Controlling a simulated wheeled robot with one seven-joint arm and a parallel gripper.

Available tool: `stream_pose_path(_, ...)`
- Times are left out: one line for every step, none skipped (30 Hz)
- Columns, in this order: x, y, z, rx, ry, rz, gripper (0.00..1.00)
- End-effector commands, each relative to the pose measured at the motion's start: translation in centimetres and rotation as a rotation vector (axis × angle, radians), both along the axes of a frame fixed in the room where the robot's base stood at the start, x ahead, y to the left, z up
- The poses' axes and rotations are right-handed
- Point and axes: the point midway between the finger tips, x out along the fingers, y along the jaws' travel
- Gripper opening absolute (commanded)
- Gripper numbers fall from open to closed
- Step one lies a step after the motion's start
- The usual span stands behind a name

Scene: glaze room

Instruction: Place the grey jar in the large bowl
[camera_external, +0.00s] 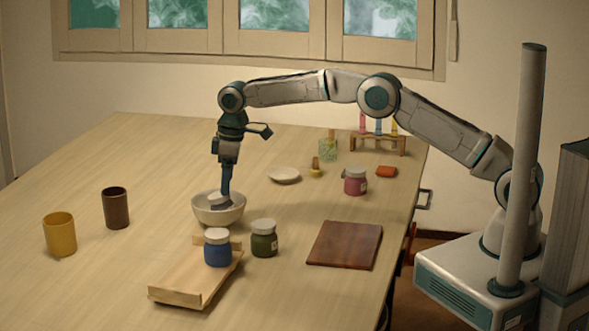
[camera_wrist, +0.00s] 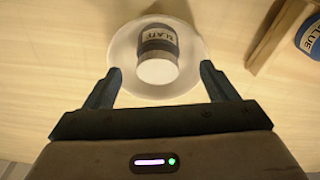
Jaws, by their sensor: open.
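The grey jar (camera_wrist: 158,38) lies tilted inside the large pale bowl (camera_wrist: 195,75), its white lid toward my gripper in the wrist view. In the external view the large bowl (camera_external: 232,214) stands mid-table and the jar's pale lid (camera_external: 217,199) shows over its rim; most of the jar's body is hidden there. My gripper (camera_wrist: 160,68) is open, its fingers apart on either side of the lid and not closed on it. In the external view my gripper (camera_external: 226,188) points down just above the bowl.
A blue jar (camera_external: 217,250) stands on a wooden tray (camera_external: 180,287) in front of the bowl, with a green jar (camera_external: 264,240) beside it. A small dish (camera_external: 284,176) and a pink jar (camera_external: 355,182) stand behind right. Yellow (camera_external: 60,235) and brown (camera_external: 116,208) cups stand left.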

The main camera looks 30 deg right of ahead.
Motion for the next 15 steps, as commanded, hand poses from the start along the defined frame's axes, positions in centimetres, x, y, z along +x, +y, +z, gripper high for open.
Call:
stream_pose_path(0.0,-0.1,1.0,0.004,-0.003,0.000,0.79)
stream_pose_path(-0.1,-0.2,1.7,0.003,-0.003,0.000,0.79)
stream_pose_path(-0.1,-0.3,2.7,0.003,-0.003,0.000,0.79)
stream_pose_path(-0.2,-0.3,3.3,0.003,-0.003,0.000,0.79)
stream_pose_path(-0.2,-0.4,4.0,0.002,-0.002,0.000,0.79)
stream_pose_path(-0.3,-0.5,4.9,0.003,-0.003,0.000,0.79)
stream_pose_path(-0.3,-0.6,5.6,0.002,-0.002,0.000,0.79)
stream_pose_path(-0.3,-0.6,6.1,0.003,-0.003,0.000,0.79)
stream_pose_path(-0.4,-0.7,6.8,0.002,-0.001,0.000,0.79)
stream_pose_path(-0.4,-0.7,7.3,0.003,-0.002,0.000,0.79)
stream_pose_path(-0.5,-0.8,7.8,0.002,-0.001,0.000,0.79)
stream_pose_path(-0.5,-0.8,8.3,0.001,-0.001,0.000,0.79)
stream_pose_path(-0.5,-0.9,8.6,0.001,-0.001,0.000,0.79)
stream_pose_path(-0.5,-0.9,8.9,0.000,0.000,0.000,0.79)
stream_pose_path(-0.6,-1.0,9.1,0.000,0.000,0.000,0.79)
